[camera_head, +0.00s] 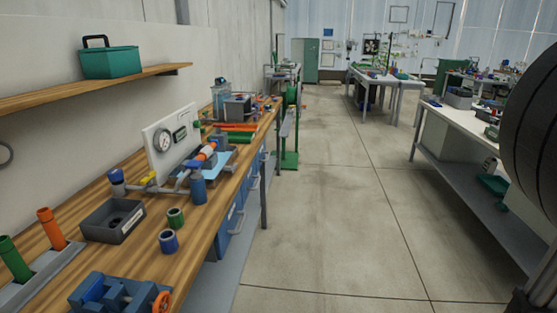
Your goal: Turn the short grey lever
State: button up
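The fertigation skid stands on the wooden bench at the left. It has a white panel (170,122) with a round gauge (163,142) and grey pipework in front. On the pipework I see a yellow handle (149,178), a blue-capped fitting (116,178), an orange part (206,152) and a blue cylinder (198,190). I cannot make out the short grey lever for certain; the parts there are small. My gripper is not in view. A dark rounded part at the right edge seems to be mine.
On the bench (75,265) are a grey bin (112,220), green (176,218) and blue (168,241) rings, and a blue vise (115,295). A shelf (95,88) with a teal toolbox (109,62) hangs above. The concrete aisle (330,210) is clear; a white-topped bench (460,122) stands right.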

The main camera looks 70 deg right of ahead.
aim_at(227, 169)
jog(key=z, duration=1.3)
jog(key=i+l, duration=0.4)
jog(key=l, duration=0.15)
jog(key=i+l, duration=0.75)
jog(key=l, duration=0.3)
jog(key=i+l, duration=0.4)
jog(key=l, duration=0.1)
